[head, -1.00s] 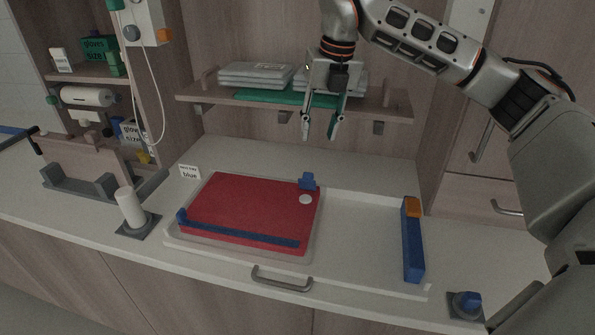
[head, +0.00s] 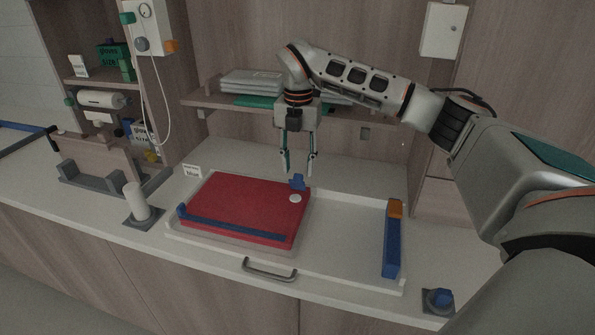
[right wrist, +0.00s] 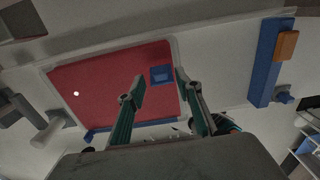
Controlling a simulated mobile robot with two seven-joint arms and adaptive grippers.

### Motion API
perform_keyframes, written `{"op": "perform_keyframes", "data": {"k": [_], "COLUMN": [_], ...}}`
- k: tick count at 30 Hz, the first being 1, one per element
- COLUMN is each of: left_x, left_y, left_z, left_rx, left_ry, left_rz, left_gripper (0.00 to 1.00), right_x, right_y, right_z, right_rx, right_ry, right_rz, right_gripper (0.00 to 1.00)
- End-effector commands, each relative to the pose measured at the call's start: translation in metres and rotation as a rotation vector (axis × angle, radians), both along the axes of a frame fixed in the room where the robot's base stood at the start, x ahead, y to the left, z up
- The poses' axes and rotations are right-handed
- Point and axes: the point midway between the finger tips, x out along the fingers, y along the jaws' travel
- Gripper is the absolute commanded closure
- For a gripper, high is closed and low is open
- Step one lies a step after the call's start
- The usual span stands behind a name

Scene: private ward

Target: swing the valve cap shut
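A flat red pad (head: 240,205) lies in a pale tray (head: 340,258) on the counter. A small blue upright piece, apparently the valve cap (head: 297,182), stands at the pad's far right corner, beside a round white disc (head: 295,198). My right gripper (head: 298,172) points down just above the blue piece. Its two fingers are apart with nothing visibly held. In the right wrist view a blue square piece (right wrist: 162,75) shows on the red pad between the fingertips (right wrist: 160,88). Whether the fingers touch it I cannot tell. My left gripper is out of view.
A blue bar with an orange end (head: 391,240) stands at the tray's right. A blue knob on a dark base (head: 438,300) is at lower right. A white cylinder (head: 137,203) stands left. A shelf (head: 215,102) with folded packs hangs behind my gripper.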

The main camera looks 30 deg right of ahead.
Motion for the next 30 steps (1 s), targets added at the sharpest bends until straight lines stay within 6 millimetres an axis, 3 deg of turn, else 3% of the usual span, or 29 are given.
{"op": "perform_keyframes", "data": {"k": [6, 16, 19, 20, 30], "left_x": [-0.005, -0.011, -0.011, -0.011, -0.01], "left_y": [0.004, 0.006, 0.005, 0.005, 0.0], "left_z": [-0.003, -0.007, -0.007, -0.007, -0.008], "left_rx": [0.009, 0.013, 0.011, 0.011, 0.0], "left_ry": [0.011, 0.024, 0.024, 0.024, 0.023], "left_rz": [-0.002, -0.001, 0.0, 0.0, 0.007], "left_gripper": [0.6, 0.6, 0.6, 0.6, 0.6], "right_x": [0.0, 0.0, 0.0, 0.0, -0.001], "right_y": [0.0, 0.0, 0.0, 0.0, 0.002], "right_z": [-0.022, -0.026, -0.026, -0.026, -0.026], "right_rx": [0.001, 0.0, 0.0, 0.0, -0.023], "right_ry": [-0.001, -0.001, -0.001, -0.001, -0.022], "right_rz": [0.0, 0.001, 0.001, 0.001, 0.004], "right_gripper": [0.65, 0.65, 0.89, 0.91, 0.91]}}
